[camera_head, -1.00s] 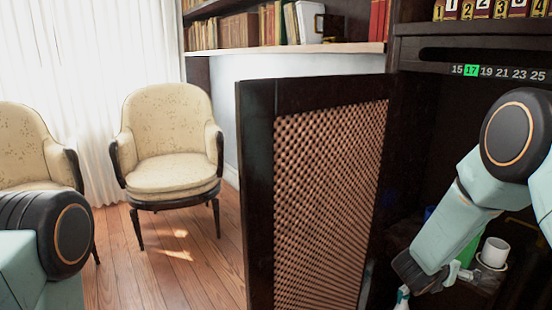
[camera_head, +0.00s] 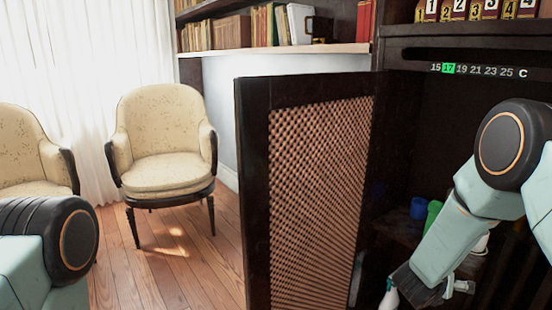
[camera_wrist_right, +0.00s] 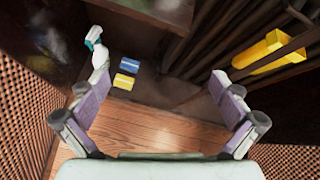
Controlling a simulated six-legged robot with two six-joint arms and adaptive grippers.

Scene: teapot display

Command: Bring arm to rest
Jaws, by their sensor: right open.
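My right arm reaches down from the right edge of the head view, in front of the dark open cabinet. Its gripper is mostly hidden there behind the wrist, with a pale finger part showing low down. In the right wrist view my right gripper (camera_wrist_right: 158,84) is open, its two fingers wide apart with nothing between them but floor and small items beyond. Of my left arm only a joint shows at the lower left of the head view; its gripper is out of view.
An open lattice door (camera_head: 318,195) stands left of my right arm. A spray bottle (camera_wrist_right: 97,52), a blue sponge (camera_wrist_right: 129,65) and a yellow sponge (camera_wrist_right: 123,82) lie beyond the fingers. Inside are a blue cup (camera_head: 418,208) and a green item (camera_head: 432,214). An armchair (camera_head: 165,170) stands left.

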